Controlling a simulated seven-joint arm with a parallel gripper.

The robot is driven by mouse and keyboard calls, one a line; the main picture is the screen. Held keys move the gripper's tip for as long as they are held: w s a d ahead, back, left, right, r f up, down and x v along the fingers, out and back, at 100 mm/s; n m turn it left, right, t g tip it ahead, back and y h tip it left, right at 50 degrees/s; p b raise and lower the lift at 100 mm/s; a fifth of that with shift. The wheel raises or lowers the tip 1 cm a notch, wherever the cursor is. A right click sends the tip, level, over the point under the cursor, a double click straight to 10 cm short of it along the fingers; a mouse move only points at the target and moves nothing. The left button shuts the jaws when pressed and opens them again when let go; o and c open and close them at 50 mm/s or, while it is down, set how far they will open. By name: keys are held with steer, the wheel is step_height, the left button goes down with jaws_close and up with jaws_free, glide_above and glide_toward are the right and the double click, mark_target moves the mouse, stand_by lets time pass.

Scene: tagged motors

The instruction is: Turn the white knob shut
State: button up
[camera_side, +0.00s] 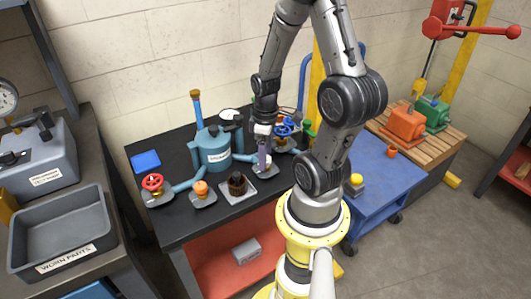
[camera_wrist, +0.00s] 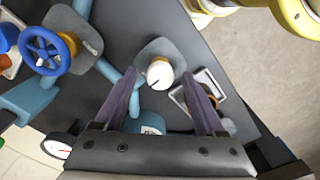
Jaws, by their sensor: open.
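The white knob (camera_wrist: 159,74) has a dark pointer mark on its top and sits on a grey base plate (camera_wrist: 176,48) in the wrist view. My gripper (camera_side: 263,164) has two purple fingers. In the wrist view the fingers are apart, one on each side of the knob, with visible gaps. I cannot tell exactly how high the fingertips are relative to the knob. In the side view the fingers point down at the bench and largely hide the knob.
A teal tank (camera_side: 211,150) with pipes stands left of my gripper. A blue handwheel (camera_side: 284,128) is behind right. A red handwheel (camera_side: 152,182), an orange knob (camera_side: 201,187) and a dark brown part (camera_side: 237,181) on a plate are along the front of the black bench (camera_side: 173,226).

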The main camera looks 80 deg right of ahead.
steer(key=shift+r, duration=0.1)
step_height(320, 180, up, 14)
steer(key=shift+f, duration=0.2)
stand_by(0.6)
